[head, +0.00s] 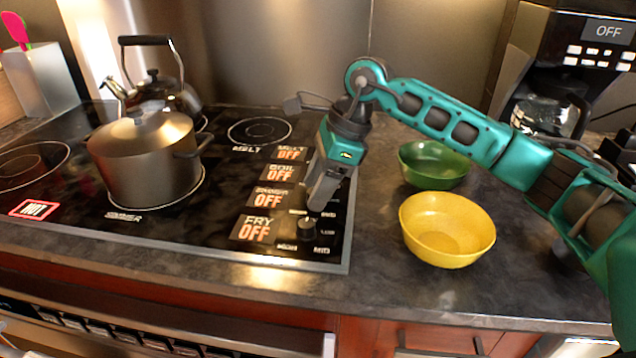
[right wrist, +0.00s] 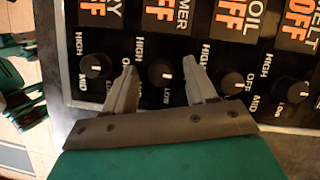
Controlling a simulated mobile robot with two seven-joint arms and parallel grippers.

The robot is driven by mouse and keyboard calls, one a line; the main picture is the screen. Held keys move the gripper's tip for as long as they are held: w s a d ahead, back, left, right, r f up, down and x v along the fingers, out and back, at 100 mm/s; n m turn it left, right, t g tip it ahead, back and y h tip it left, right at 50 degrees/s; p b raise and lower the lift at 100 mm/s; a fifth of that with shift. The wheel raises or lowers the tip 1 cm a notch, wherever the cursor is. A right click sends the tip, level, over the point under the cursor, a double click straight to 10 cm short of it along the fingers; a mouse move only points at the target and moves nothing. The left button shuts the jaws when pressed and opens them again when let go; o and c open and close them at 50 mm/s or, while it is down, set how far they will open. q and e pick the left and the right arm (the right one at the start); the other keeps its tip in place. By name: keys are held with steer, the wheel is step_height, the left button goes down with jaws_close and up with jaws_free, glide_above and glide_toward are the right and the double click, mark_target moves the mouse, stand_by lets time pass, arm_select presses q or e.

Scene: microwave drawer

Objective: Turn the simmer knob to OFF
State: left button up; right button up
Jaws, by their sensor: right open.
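The simmer knob (right wrist: 160,72) is a black round knob with a white mark, between the fry and boil knobs in the right wrist view. In the head view my right gripper hides it. The simmer display (head: 270,198) shows OFF in orange; its right part also shows in the right wrist view (right wrist: 166,14). My right gripper (head: 318,203) points down over the control panel, open. In the right wrist view its fingers (right wrist: 159,66) stand on either side of the simmer knob; I cannot tell whether they touch it. My left gripper is not in view.
The fry knob (right wrist: 97,66) and boil knob (right wrist: 229,82) sit close on either side. A metal pot (head: 143,160) stands on the simmer burner, near a lit HOT sign (head: 35,209). Yellow (head: 447,230) and green (head: 433,164) bowls stand right of the stove.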

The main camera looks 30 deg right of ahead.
steer(key=v, duration=1.3)
steer(key=shift+p, duration=0.45)
steer(key=shift+f, duration=0.1)
